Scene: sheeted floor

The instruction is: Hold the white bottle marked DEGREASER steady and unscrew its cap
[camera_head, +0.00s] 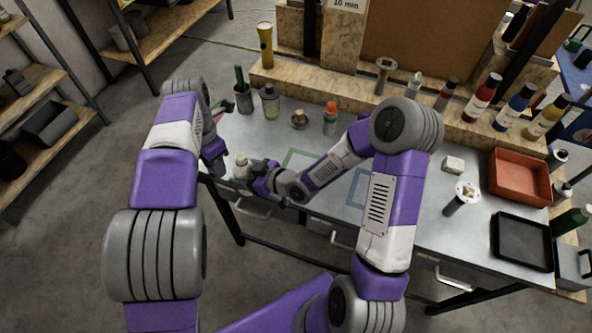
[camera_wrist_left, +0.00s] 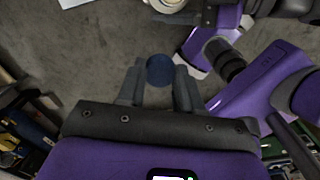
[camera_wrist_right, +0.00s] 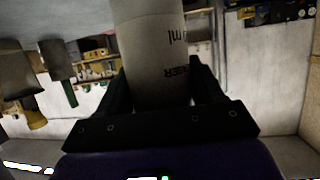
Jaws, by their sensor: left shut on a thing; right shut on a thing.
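The white DEGREASER bottle (camera_head: 241,168) is at the near left edge of the table, and its pale top shows no blue cap. My right gripper (camera_head: 251,173) is shut around its body from the right. The right wrist view shows the bottle (camera_wrist_right: 155,50) between the fingers (camera_wrist_right: 158,85), with part of its lettering upside down. I cannot tell whether its base touches the table. The dark blue cap (camera_wrist_left: 160,70) is between the fingers of my left gripper (camera_wrist_left: 159,85), with floor below it. In the head view the left hand is left of the bottle; its fingertips are unclear.
The grey table (camera_head: 275,143) holds a jar (camera_head: 270,102), an orange-topped bottle (camera_head: 330,118) and a tool cup (camera_head: 243,96) behind the bottle. A red bin (camera_head: 520,152) and black tray (camera_head: 496,240) stand at the right. Green and blue outlines mark the tabletop.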

